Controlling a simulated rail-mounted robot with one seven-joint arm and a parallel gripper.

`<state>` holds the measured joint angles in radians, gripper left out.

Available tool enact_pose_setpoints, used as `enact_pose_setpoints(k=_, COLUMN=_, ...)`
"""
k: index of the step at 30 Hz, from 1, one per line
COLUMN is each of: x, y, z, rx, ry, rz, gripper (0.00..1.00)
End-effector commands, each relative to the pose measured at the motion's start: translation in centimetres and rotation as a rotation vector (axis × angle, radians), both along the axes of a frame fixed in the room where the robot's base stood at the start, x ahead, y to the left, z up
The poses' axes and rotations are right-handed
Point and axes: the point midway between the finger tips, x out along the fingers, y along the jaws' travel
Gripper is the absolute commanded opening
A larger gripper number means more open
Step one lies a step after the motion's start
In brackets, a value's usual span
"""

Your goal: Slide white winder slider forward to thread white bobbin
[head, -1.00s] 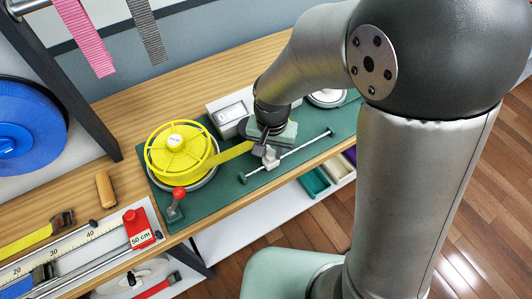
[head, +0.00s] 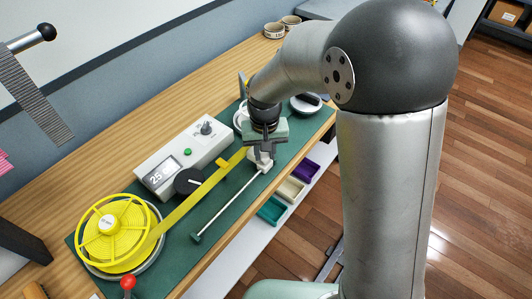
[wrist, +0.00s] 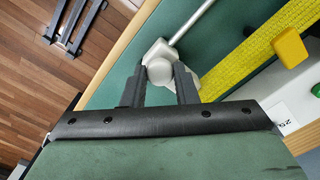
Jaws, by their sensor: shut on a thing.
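The white winder slider (head: 262,158) sits on a thin metal rail (head: 226,205) along the green mat's front side, near the rail's far end. My gripper (head: 264,143) is over it, pointing down. In the wrist view my gripper's dark fingers (wrist: 160,92) are shut on the slider's round white knob (wrist: 159,71). A yellow strap (head: 188,202) runs from the yellow reel (head: 112,233) to the slider area.
A grey winder box (head: 183,155) with a display and green button stands behind the strap. A black knob (head: 189,181) and a yellow tab (head: 222,163) are near the strap. A red-tipped lever (head: 128,283) stands by the reel. Small trays (head: 290,188) sit below the bench edge.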

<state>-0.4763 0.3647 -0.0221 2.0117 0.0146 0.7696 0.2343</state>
Motion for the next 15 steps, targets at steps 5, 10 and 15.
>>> enact_pose_setpoints(k=5, x=0.4, y=-0.29, z=0.15, rx=-0.001, ry=-0.009, rz=-0.004, gripper=0.0)
enact_pose_setpoints(k=10, x=0.4, y=-0.3, z=0.14, rx=-0.001, ry=-0.009, rz=-0.005, gripper=0.49)
enact_pose_setpoints(k=15, x=0.3, y=-0.21, z=0.1, rx=-0.001, ry=-0.007, rz=-0.004, gripper=0.49)
